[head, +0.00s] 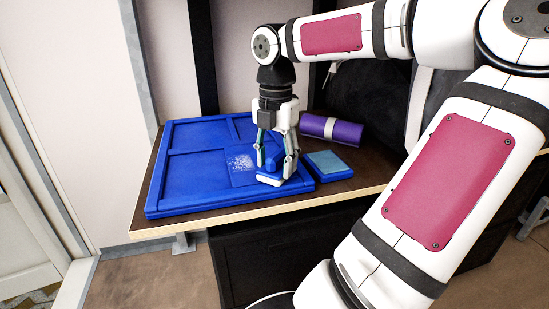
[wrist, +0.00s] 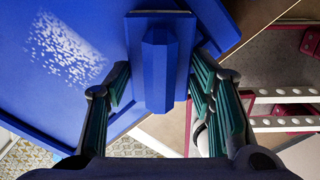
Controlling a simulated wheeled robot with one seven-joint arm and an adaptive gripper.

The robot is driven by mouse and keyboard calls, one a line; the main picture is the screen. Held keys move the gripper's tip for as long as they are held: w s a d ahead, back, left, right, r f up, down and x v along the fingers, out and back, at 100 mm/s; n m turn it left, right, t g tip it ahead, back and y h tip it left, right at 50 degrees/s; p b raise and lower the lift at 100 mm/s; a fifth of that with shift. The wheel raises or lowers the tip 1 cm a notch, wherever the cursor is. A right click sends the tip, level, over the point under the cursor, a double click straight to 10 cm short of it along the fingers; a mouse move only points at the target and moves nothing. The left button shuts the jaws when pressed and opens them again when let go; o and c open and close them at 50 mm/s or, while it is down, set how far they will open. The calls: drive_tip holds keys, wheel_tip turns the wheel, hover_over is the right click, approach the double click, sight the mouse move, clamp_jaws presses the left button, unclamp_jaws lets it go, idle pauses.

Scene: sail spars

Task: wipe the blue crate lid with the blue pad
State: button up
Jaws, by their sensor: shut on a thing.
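The blue crate lid (head: 190,180) lies flat on the table, a wide panel with raised rims and ribs. A speckled white patch (head: 240,162) marks its right part; it also shows at upper left in the wrist view (wrist: 65,48). My gripper (head: 274,160) points down over the lid's front right part, to the right of the white patch. It is shut on the ridged handle of the blue pad (wrist: 160,65). The pad's pale lower edge is at the lid's surface in the head view; whether it touches is hard to tell.
A blue block with a teal top (head: 328,161) sits on the dark table (head: 345,184) right of the lid. A purple roll with a grey band (head: 332,130) lies behind it. A wall stands behind the table, and the table's front edge is close to the lid.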

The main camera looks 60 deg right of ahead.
sight(275, 154)
drive_tip(key=shift+r+p, duration=2.2)
drive_tip(key=shift+r, duration=0.8)
drive_tip(key=shift+r+p, duration=1.15)
drive_tip(key=shift+r, duration=0.4)
drive_tip(key=shift+s, duration=0.1)
